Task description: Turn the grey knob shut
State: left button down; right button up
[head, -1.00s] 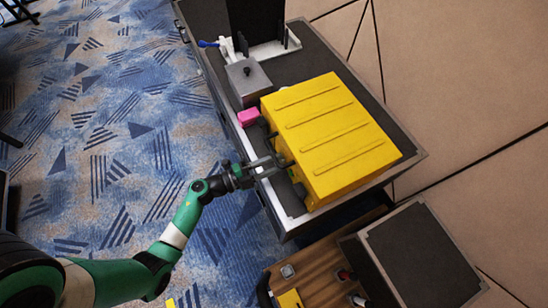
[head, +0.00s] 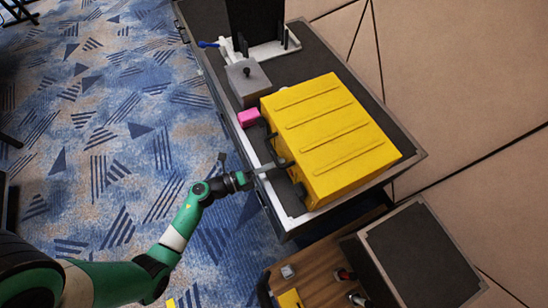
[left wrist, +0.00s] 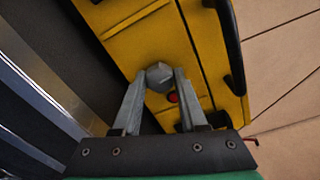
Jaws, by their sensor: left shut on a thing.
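The yellow box (head: 330,135) sits on the dark top of the cabinet, with its front face toward my left arm. In the left wrist view, the grey faceted knob (left wrist: 159,74) stands out from the yellow front panel (left wrist: 145,35). My left gripper (left wrist: 160,83) is shut on the knob, one finger on each side of it. My right gripper is in neither view.
A red button (left wrist: 172,97) lies close to the right finger. Black handles (left wrist: 230,45) stand along the panel's edge. A pink block (head: 248,118) and a grey box (head: 248,82) are beside the yellow box.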

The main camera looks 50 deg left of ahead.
pick_arm(q)
jog(key=shift+m, duration=0.5)
jog(key=shift+c, duration=2.2)
grip_release()
jog(key=p+v, duration=0.2)
jog(key=v, duration=0.9)
jog(key=shift+s, duration=0.35)
